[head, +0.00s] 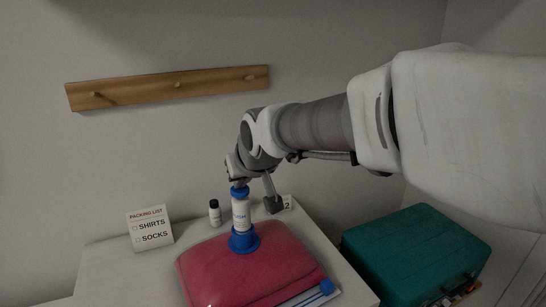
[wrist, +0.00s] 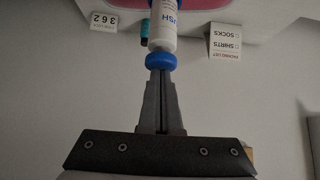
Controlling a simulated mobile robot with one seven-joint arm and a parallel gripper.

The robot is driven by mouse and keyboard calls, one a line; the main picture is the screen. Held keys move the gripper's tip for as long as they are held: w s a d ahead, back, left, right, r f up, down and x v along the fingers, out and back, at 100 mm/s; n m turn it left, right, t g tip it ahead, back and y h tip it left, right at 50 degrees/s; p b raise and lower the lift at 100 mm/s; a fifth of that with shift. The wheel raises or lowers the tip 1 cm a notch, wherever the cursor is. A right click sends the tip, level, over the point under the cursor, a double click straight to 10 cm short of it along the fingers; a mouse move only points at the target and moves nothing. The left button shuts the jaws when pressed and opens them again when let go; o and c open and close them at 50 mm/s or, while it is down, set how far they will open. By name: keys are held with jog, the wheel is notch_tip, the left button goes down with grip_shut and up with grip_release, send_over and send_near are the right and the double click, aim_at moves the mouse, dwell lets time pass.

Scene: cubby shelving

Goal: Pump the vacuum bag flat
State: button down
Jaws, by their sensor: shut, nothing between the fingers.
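The vacuum bag (head: 205,272) is red-pink and looks puffed up, with a rounded top. It lies on the white surface in the head view. A pump with a white barrel (head: 240,215) and blue ends stands upright on top of the bag. Its blue top cap also shows in the wrist view (wrist: 160,61). My gripper (head: 238,182) is above the pump. In the wrist view its fingers (wrist: 158,74) are shut together with nothing between them, at the blue cap. They look in contact with it or very close. A blue slider (head: 327,287) sits at the bag's front right edge.
A packing list card (head: 150,228) and a small black-capped bottle (head: 214,213) stand behind the bag to the left. A number card (wrist: 103,22) stands at the back, partly hidden in the head view. A teal suitcase (head: 415,250) is at right. A wooden peg rail (head: 170,87) hangs above.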

aim_at(242, 191)
notch_tip(242, 191, up, 4)
jog(key=p, duration=0.3)
jog(key=shift+w, duration=0.1)
jog(key=v, duration=1)
jog(key=shift+a+b, duration=0.15)
jog(key=shift+b, duration=0.3)
dwell(0.4)
jog(key=shift+s+a+r+b, duration=0.1)
jog(key=shift+r+b, duration=0.7)
jog(key=shift+b, duration=0.25)
jog(key=shift+s+a+r+b, duration=0.1)
jog(key=shift+r+b, duration=0.7)
jog(key=shift+b, duration=0.25)
jog(key=shift+w+f, duration=0.1)
